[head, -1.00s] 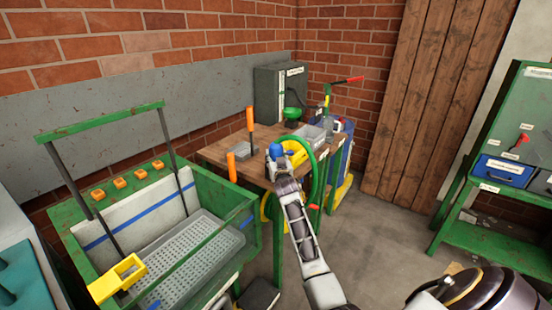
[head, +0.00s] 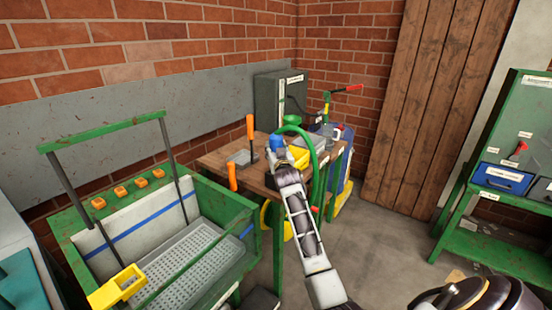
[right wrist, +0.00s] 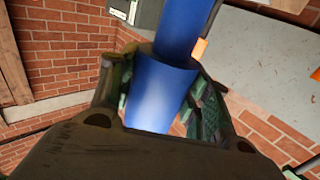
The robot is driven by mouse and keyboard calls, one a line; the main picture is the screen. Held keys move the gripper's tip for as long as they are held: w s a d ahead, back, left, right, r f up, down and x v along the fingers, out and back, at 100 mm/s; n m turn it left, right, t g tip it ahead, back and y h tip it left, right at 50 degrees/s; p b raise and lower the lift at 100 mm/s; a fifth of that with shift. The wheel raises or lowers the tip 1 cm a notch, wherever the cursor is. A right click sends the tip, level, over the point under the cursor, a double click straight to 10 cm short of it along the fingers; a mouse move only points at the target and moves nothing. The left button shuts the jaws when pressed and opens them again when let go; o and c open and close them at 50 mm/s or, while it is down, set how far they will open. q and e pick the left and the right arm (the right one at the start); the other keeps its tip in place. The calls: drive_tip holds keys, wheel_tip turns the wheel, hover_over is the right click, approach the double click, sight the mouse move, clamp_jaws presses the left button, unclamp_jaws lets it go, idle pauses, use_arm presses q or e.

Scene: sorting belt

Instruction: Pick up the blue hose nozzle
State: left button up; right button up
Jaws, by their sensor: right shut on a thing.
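The blue hose nozzle (right wrist: 165,85) fills the middle of the right wrist view, between the two fingers of my right gripper (right wrist: 160,100). The fingers are shut on its sides. In the head view the nozzle (head: 277,143) shows as a small blue shape at the end of my right arm, over the wooden table (head: 215,158). My right gripper (head: 280,160) is largely hidden there by its own wrist. The green hose (head: 318,165) arches beside it. My left gripper is not in view.
A green sorting bin with a perforated grey tray (head: 190,262) stands at the left. A green shelf unit (head: 500,250) stands at the right.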

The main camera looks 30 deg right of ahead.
wheel_tip(320, 180, up, 2)
drive_tip(key=shift+r, duration=0.2)
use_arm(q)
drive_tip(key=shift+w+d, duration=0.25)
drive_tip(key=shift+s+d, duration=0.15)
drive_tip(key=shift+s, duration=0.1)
use_arm(e)
drive_tip(key=o, duration=0.6)
drive_tip(key=shift+c, duration=0.2)
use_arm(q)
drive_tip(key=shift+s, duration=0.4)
use_arm(e)
drive_tip(key=c, duration=0.3)
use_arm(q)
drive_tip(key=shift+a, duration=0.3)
